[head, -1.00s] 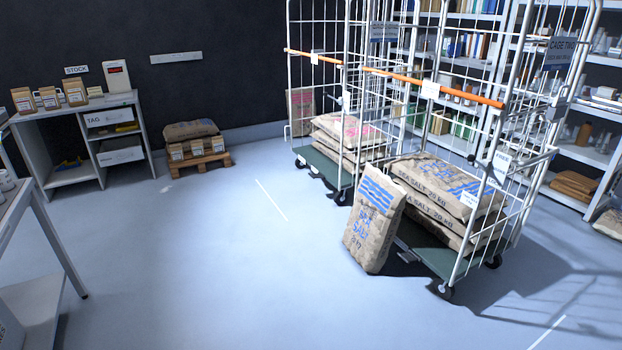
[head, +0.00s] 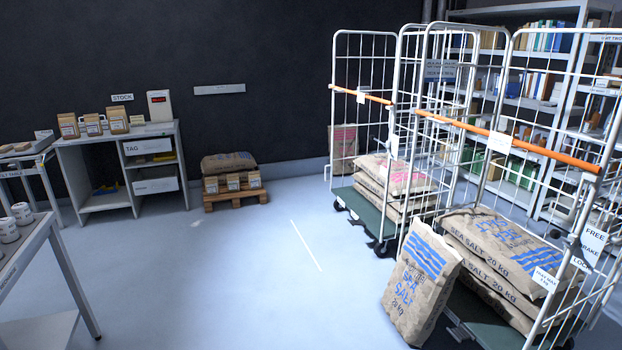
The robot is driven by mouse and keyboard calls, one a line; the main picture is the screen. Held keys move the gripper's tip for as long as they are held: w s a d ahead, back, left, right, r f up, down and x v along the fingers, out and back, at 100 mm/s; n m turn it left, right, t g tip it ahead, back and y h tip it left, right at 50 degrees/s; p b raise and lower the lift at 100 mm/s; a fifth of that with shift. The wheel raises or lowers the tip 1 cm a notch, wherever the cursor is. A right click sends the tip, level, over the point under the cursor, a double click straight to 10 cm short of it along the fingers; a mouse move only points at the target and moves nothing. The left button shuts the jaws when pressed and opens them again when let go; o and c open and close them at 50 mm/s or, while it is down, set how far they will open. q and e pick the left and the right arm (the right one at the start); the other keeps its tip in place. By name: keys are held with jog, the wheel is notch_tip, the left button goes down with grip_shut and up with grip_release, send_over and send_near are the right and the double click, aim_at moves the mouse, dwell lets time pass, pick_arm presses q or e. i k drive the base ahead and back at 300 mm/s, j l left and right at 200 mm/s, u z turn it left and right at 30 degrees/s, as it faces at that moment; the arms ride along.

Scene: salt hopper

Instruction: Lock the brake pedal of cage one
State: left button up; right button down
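Two white wire roll cages stand on the right. The near cage (head: 515,30) has an orange bar, a green base and blue-print salt sacks (head: 500,240). A "FREE / BRAKE / LOCK" label (head: 591,247) is on its right side. A small grey metal piece (head: 457,333) sticks out at its base edge; I cannot tell whether it is a brake pedal. The farther cage (head: 335,110) holds pink-print sacks (head: 394,178). A blue sign (head: 440,72) there is too small to read, so I cannot tell which is cage one. Neither gripper is in view.
A salt sack (head: 420,283) leans against the near cage's front left corner. A pallet (head: 236,199) with bags stands by the wall. A stock bench (head: 92,141) and a table (head: 30,250) are on the left. The middle floor (head: 240,280) is clear.

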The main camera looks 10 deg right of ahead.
aim_at(359, 223)
jog(key=i+z, duration=0.35)
jog(key=i, duration=1.65)
jog(key=i+u, duration=0.1)
jog(key=i, duration=0.55)
jog(key=i+l, duration=0.1)
jog(key=i, duration=0.55)
jog(key=i+l+u, duration=0.15)
jog(key=i, duration=0.55)
jog(key=i+l+u, duration=0.2)
jog(key=i, duration=0.2)
jog(key=i+u, duration=0.25)
jog(key=i, duration=0.15)
